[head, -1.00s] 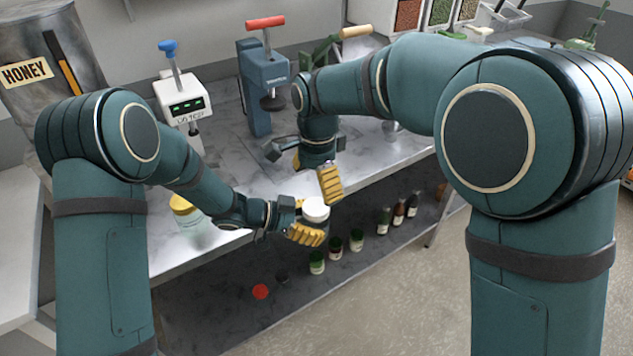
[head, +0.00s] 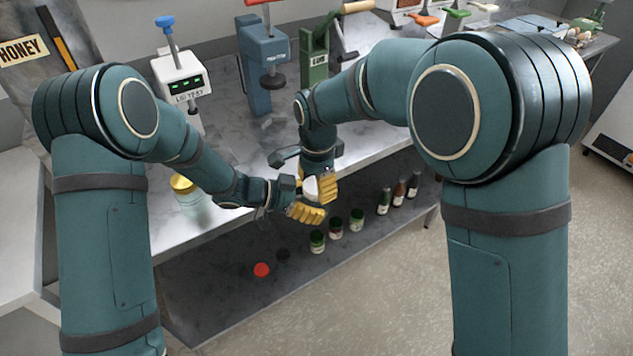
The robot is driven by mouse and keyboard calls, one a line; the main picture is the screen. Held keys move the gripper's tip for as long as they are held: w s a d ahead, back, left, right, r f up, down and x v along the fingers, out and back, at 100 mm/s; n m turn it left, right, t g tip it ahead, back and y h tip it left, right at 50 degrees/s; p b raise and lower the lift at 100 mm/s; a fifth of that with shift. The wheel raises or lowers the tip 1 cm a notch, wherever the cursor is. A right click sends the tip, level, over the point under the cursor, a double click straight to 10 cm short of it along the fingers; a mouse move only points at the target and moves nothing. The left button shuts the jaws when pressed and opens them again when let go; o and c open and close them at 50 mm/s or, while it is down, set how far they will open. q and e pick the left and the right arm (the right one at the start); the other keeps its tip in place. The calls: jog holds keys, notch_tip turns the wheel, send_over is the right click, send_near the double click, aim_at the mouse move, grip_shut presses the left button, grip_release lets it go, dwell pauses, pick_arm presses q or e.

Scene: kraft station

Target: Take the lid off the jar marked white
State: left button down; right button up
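A jar with a white lid (head: 311,186) is held between my two grippers over the front edge of the bench. My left gripper (head: 304,211), with yellow fingers, is shut on the jar, whose body is mostly hidden by the fingers. My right gripper (head: 325,188) points down at the lid from above. One of its yellow fingers lies against or just in front of the lid's right side. Its other finger is hidden, so I cannot tell if it grips the lid. No mark on the jar is readable.
A glass jar with a yellow lid (head: 184,186) stands on the bench at left. Several small bottles stand on the lower shelf (head: 215,312), with a red disc (head: 262,269). A white device (head: 186,78), a blue press (head: 264,72) and a green press (head: 315,60) stand behind.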

jog(key=c, duration=0.5)
jog(key=n, duration=0.3)
jog(key=o, duration=1.3)
jog(key=shift+c, duration=0.2)
